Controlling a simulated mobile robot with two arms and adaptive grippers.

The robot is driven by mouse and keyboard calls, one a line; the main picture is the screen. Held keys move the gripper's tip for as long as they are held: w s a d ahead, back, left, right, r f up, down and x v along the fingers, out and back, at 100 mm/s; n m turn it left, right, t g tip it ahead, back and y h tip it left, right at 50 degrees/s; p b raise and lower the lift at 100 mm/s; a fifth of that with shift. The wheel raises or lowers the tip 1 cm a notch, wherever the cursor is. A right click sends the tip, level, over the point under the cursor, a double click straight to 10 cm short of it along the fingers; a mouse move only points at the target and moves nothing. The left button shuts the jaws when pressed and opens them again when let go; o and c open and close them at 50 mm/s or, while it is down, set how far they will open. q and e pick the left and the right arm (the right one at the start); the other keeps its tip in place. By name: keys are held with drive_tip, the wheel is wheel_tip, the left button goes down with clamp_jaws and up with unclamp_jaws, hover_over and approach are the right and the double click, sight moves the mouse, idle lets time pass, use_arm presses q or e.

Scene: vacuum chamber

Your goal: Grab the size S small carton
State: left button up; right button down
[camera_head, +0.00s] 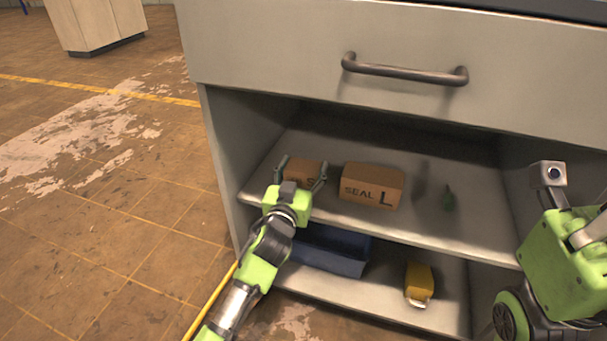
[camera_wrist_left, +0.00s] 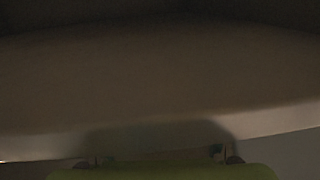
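The small carton (camera_head: 301,168) is a brown box on the upper shelf, at the left, with its lettering partly hidden by my gripper. My left gripper (camera_head: 302,172) is at the carton's front with its two fingers spread, one on each side of it. Whether the fingers touch the carton cannot be told. In the left wrist view a dim brown surface (camera_wrist_left: 150,80) fills most of the picture, very close. A larger carton marked "SEAL L" (camera_head: 371,185) stands just to the right. Of my right arm, a green part shows at the right edge; its fingers are not visible.
The grey cabinet has a closed drawer with a handle (camera_head: 404,71) above the shelf (camera_head: 420,226). A blue bin (camera_head: 328,252) and a yellow object (camera_head: 419,284) are on the lower shelf.

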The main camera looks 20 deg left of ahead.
use_arm(q)
drive_tip(key=c, duration=0.4)
drive_tip(key=shift+o, duration=0.2)
drive_tip(key=shift+r, duration=0.1)
